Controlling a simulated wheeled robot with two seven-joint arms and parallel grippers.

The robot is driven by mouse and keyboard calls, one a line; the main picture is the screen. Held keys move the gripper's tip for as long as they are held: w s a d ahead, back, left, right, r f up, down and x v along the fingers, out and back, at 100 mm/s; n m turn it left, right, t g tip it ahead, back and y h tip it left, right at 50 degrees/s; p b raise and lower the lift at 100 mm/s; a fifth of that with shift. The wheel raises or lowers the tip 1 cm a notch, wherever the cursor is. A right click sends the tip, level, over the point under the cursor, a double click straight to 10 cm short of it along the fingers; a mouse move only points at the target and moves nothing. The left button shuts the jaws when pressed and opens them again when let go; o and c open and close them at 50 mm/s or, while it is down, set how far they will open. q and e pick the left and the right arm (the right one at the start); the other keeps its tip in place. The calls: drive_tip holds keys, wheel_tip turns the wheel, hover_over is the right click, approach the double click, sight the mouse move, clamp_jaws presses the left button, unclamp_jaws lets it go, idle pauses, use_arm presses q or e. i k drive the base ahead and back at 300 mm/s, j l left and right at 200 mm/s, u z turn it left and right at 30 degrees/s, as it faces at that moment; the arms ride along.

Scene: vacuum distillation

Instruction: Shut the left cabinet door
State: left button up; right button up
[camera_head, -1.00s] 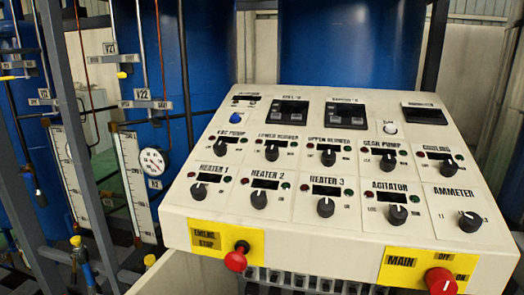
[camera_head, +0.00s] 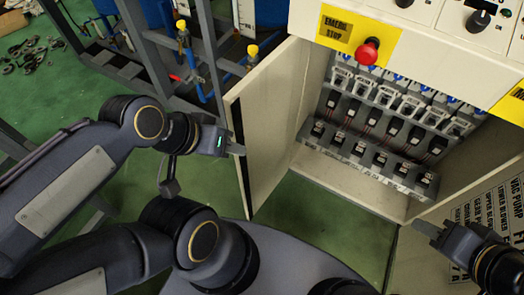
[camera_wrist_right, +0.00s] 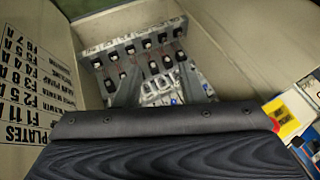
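The left cabinet door (camera_head: 274,126) is a cream panel with a dark edge strip. It stands open, swung out toward me from the left side of the control cabinet. My left gripper (camera_head: 236,149) is on the door's outer side, with its tip at or very near the dark edge; I cannot tell whether it touches. Its finger gap is not clear. My right gripper (camera_head: 430,228) is in front of the cabinet's right side, near the open right door (camera_head: 408,262). In the right wrist view its two fingers (camera_wrist_right: 158,88) are apart with nothing between them.
The cabinet interior holds rows of breakers and fuses (camera_head: 365,150). Above is a red emergency stop knob (camera_head: 368,51) on a yellow plate. A grey frame with valves (camera_head: 185,50) stands left of the door. Green floor (camera_head: 325,220) is clear below the opening.

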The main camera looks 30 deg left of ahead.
sight(262, 110)
drive_tip(key=j+z, duration=0.25)
drive_tip(key=j, duration=0.25)
drive_tip(key=j+z, duration=0.2)
drive_tip(key=j, duration=0.3)
drive_tip(key=j+z, duration=0.25)
drive_tip(key=j, duration=0.25)
drive_tip(key=k+j+z, duration=0.2)
drive_tip(key=j, duration=0.25)
drive_tip(key=k+j+z, duration=0.1)
drive_tip(key=j+z, duration=0.15)
drive_tip(key=j, duration=0.2)
drive_tip(key=k+j+u, duration=0.1)
drive_tip(key=k+u, duration=0.2)
